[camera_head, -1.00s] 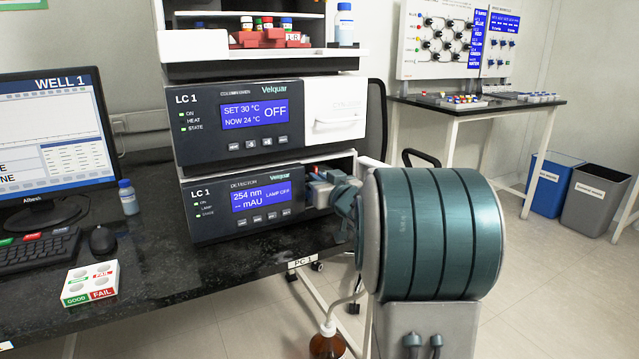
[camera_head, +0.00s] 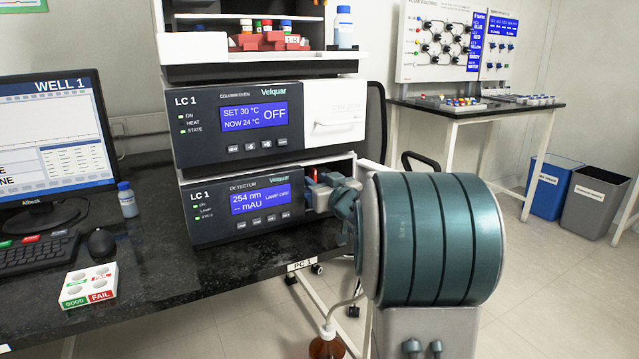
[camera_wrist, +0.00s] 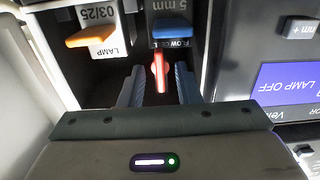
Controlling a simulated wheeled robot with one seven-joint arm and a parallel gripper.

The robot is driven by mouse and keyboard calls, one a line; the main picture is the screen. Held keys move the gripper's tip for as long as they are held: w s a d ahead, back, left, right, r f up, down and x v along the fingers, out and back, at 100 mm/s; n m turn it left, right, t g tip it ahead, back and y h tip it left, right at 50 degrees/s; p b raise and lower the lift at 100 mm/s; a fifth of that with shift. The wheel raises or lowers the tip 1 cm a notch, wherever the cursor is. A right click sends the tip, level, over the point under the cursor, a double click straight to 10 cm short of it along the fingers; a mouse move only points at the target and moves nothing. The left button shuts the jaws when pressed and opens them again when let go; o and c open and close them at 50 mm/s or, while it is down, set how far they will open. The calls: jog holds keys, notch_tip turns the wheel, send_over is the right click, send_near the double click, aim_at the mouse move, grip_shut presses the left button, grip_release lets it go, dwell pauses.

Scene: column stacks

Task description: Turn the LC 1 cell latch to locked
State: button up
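The LC 1 detector (camera_head: 215,205) sits at the bottom of the instrument stack, with its compartment open at the right of its front panel. In the wrist view a narrow red lever (camera_wrist: 159,72), which looks like the cell latch, sticks out below the blue flow cell handle (camera_wrist: 171,30). My gripper (camera_wrist: 160,88) is open, with one finger on each side of the red lever and a dark gap visible on both sides.
An orange lamp handle (camera_wrist: 91,37) sits beside the flow cell inside the compartment. The detector's panel with its lit screen (camera_wrist: 288,84) is close on the other side. The column oven (camera_head: 335,122) is directly above. A bottle (camera_head: 128,199) stands on the bench, left of the stack.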

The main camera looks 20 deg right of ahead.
jog(key=shift+s, duration=0.1)
jog(key=s+p, duration=0.2)
jog(key=s, duration=1.1)
jog(key=shift+s+d+p, duration=0.25)
jog(key=shift+s+p, duration=0.1)
jog(key=shift+p, duration=0.05)
jog(key=s+a+r+m+g+h+p, duration=0.3)
jog(key=r+g+p, duration=0.4)
jog(key=p, duration=0.7)
jog(key=s+a+r+n+g+y+p, duration=0.1)
jog(key=s+a+r+g+p, duration=0.2)
jog(key=s+a+p, duration=0.3)
jog(key=s+a+r+n+g+y+p, duration=0.1)
jog(key=s+a+r+g+p, duration=0.3)
jog(key=s+a+p, duration=0.3)
jog(key=s+a+g, duration=0.1)
jog(key=s+a, duration=0.2)
jog(key=shift+s+p, duration=0.3)
jog(key=shift+s, duration=0.1)
